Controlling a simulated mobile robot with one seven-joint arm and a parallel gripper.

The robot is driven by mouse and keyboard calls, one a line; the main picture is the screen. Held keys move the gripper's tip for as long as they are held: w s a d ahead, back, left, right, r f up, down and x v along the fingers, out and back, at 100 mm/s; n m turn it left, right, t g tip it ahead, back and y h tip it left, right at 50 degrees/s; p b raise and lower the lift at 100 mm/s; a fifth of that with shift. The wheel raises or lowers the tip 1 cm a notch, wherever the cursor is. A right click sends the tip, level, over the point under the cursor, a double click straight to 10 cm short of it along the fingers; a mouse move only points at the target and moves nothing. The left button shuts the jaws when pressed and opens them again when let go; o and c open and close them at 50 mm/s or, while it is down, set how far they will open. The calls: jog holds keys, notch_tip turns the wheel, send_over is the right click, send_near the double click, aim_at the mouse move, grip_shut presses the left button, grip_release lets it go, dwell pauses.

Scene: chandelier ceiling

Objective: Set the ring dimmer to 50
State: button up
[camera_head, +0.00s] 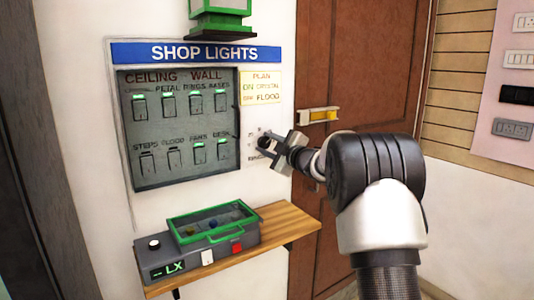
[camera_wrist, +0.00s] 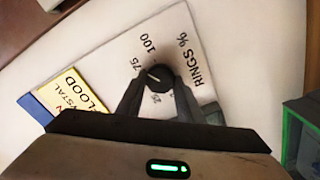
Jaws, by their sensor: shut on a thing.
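The ring dimmer's dark round knob (camera_wrist: 161,77) sits on a white plate marked "RINGS %" (camera_wrist: 196,60) in the wrist view. My gripper (camera_wrist: 152,88) is shut on the knob, one finger on each side. The knob's white mark points to the upper left, roughly toward the printed 75. The labels 100, 75 and 25 show; 50 is hidden, apparently behind the left finger. In the head view my gripper (camera_head: 269,144) is at the dimmer plate (camera_head: 252,152), right of the switch panel, and covers much of it.
The "SHOP LIGHTS" panel (camera_head: 128,160) holds two rows of switches. A yellow plan note (camera_head: 261,89) is above the dimmer. A wooden shelf (camera_head: 290,226) below carries a grey meter box (camera_head: 222,254) with a green-framed lid. A brown door with a handle (camera_head: 318,116) is to the right.

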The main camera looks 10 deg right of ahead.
jog(key=n+b, duration=0.1)
jog(key=n, duration=0.1)
jog(key=n+b, duration=0.1)
jog(key=b, duration=0.1)
jog(key=n+b, duration=0.1)
jog(key=n, duration=0.1)
jog(key=shift+f+n, duration=0.3)
jog(key=n+b, duration=0.4)
jog(key=n, duration=0.1)
jog(key=shift+r+n, duration=0.1)
jog(key=shift+n, duration=0.3)
jog(key=o, duration=1.1)
jog(key=shift+c, duration=0.2)
jog(key=v, duration=1.7)
jog(key=shift+s, duration=0.2)
jog(key=shift+d, duration=0.1)
